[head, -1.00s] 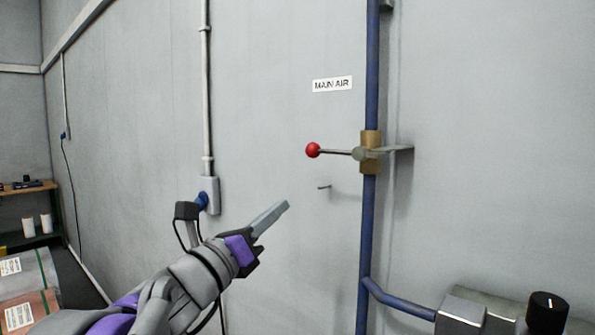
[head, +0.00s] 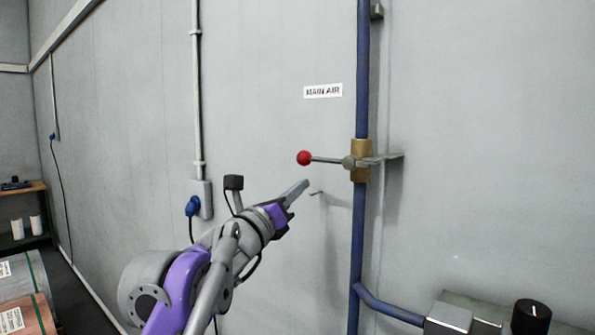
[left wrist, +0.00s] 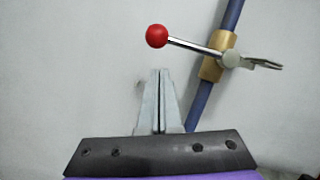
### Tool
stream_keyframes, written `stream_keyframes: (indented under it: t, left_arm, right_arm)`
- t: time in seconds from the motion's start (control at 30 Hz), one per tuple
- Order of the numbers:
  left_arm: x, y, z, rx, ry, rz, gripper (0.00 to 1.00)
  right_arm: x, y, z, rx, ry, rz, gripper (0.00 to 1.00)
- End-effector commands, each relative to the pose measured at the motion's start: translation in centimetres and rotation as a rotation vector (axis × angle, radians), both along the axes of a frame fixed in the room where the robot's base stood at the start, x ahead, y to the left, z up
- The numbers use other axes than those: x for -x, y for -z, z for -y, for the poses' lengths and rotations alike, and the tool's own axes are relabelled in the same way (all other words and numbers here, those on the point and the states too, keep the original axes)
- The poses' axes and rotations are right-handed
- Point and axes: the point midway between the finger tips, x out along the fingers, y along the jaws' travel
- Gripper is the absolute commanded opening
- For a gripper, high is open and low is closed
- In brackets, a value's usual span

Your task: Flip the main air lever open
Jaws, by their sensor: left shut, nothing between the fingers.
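The main air lever (head: 326,160) is a thin metal rod with a red ball knob (head: 304,158) at its left end. It lies nearly horizontal, pointing left from a brass valve (head: 361,161) on a vertical blue pipe (head: 362,80). A white "MAIN AIR" label (head: 323,91) is on the wall above. My left gripper (head: 305,183) is shut and empty, below the knob and apart from it in the head view. In the left wrist view, the fingertips (left wrist: 160,72) point up below the red knob (left wrist: 157,36) and rod (left wrist: 195,47). My right gripper is not in view.
A grey box (head: 448,319) and a black knob (head: 531,317) are at the lower right. A conduit with a blue plug (head: 192,206) is on the left. The wall around the lever is otherwise clear.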

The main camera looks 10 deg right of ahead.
Motion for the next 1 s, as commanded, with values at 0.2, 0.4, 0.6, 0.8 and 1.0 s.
stream_keyframes:
  t: [0.2,0.4,0.6,0.8,1.0]
  left_arm:
    - [-1.2,-2.1,0.3,-0.001,-0.001,0.001,0.0]
    - [-1.4,-2.3,0.4,-0.001,-0.001,0.001,0.0]
    - [-1.4,-2.3,0.4,-0.001,0.0,0.001,0.0]
    - [-1.4,-2.5,0.1,-0.01,-0.001,0.013,0.0]
    - [-1.3,-3.0,-0.4,-0.035,-0.001,0.045,0.0]
  right_arm:
    - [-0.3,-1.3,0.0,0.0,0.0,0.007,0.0]
    - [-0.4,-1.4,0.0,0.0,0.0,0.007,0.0]
    - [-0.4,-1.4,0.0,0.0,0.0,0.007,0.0]
    - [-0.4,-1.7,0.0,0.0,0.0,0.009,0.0]
    - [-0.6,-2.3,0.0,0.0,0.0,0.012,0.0]
